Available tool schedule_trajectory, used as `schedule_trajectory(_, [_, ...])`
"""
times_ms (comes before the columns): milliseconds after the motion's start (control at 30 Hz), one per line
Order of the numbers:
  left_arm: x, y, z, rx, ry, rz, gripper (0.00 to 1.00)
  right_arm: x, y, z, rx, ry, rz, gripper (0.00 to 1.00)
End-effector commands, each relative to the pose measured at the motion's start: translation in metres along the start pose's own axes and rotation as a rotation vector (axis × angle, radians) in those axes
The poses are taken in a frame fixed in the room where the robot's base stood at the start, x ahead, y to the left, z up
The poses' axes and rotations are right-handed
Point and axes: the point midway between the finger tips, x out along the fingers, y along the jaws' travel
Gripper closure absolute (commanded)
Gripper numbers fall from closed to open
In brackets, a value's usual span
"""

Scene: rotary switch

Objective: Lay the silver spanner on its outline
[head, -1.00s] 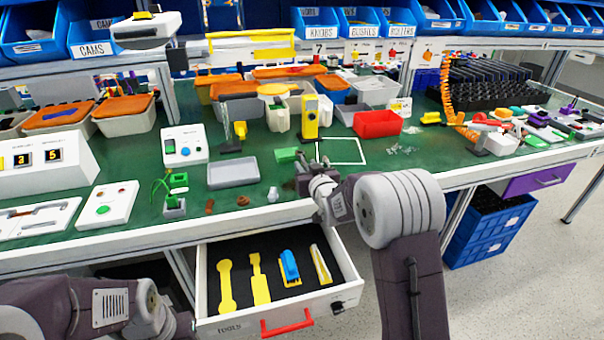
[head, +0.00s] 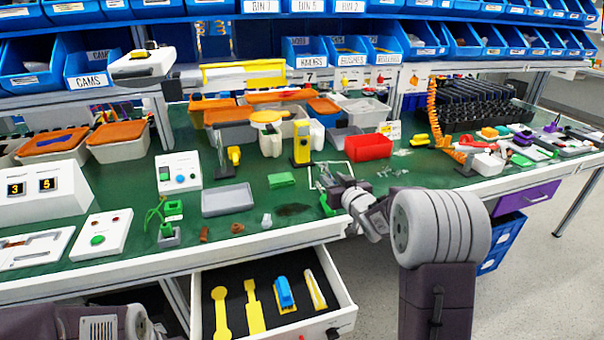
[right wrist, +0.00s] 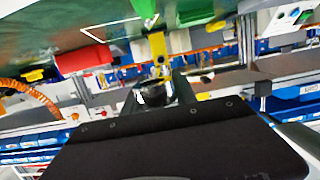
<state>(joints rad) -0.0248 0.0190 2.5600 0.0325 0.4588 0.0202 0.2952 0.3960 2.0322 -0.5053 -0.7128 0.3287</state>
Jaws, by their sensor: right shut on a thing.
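My right gripper (head: 328,190) is over the front part of the green bench mat, partly hidden by its own wrist. It is shut on a small shiny silver piece, which I take to be the silver spanner (right wrist: 153,94); it shows between the fingers in the right wrist view, mostly hidden. The open drawer (head: 347,300) below the bench has a dark lining with yellow outlines. The leftmost, a bare spanner-shaped outline (head: 221,314), has rounded ends. My left gripper is not in view; only part of my left arm shows at bottom left.
Beside it in the drawer are another bare yellow outline (head: 254,308), a blue tool (head: 284,292) and a pale tool (head: 315,289).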

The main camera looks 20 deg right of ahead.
Motion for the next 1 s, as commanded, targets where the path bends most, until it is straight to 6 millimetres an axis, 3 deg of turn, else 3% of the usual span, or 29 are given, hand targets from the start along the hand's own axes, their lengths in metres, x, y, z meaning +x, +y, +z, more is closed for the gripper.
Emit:
schedule_trajectory(300, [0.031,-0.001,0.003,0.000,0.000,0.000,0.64,0.041,-0.076,0.046,0.000,-0.001,-0.008,1.00])
schedule_trajectory(467, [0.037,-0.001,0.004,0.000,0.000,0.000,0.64,0.057,-0.104,0.060,-0.001,-0.001,-0.005,1.00])
schedule_trajectory(700, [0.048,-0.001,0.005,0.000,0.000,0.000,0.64,0.062,-0.102,0.087,0.000,0.000,0.000,1.00])
schedule_trajectory(1000, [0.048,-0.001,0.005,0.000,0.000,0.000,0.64,0.063,-0.102,0.092,0.000,0.000,0.000,1.00])
